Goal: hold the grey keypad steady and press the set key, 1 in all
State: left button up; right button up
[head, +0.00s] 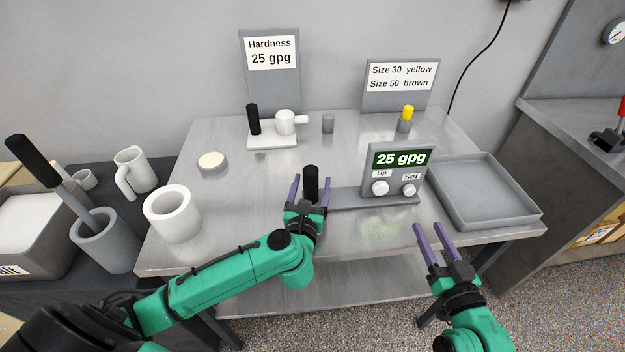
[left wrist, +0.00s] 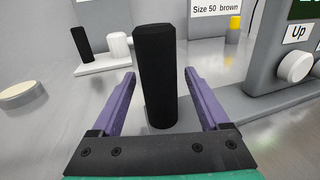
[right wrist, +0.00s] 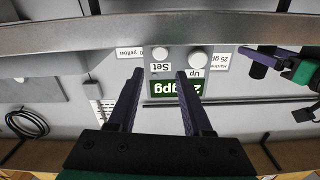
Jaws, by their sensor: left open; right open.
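The grey keypad (head: 392,172) stands on the metal table with a display reading 25 gpg, an Up key (head: 380,188) and a Set key (head: 409,190). A flat grey bar runs left from its base to an upright black handle (head: 311,183). My left gripper (head: 308,192) is open, its fingers on either side of the black handle, which also shows in the left wrist view (left wrist: 155,75). My right gripper (head: 434,240) is open and empty in front of the table, below and right of the keypad. In the right wrist view the keypad appears upside down beyond the fingers (right wrist: 157,100).
A grey tray (head: 485,222) lies right of the keypad. A sign reading Hardness 25 gpg (head: 270,85) and a size sign (head: 400,98) stand behind. A white cup (head: 172,214) and a round disc (head: 212,172) are at left. The table's front edge lies near my right gripper.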

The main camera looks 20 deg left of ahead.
pick_arm(q)
jog(key=shift+x, duration=1.1)
jog(key=shift+s, duration=0.1)
grip_shut()
pick_arm(e)
grip_shut()
dwell(0.7)
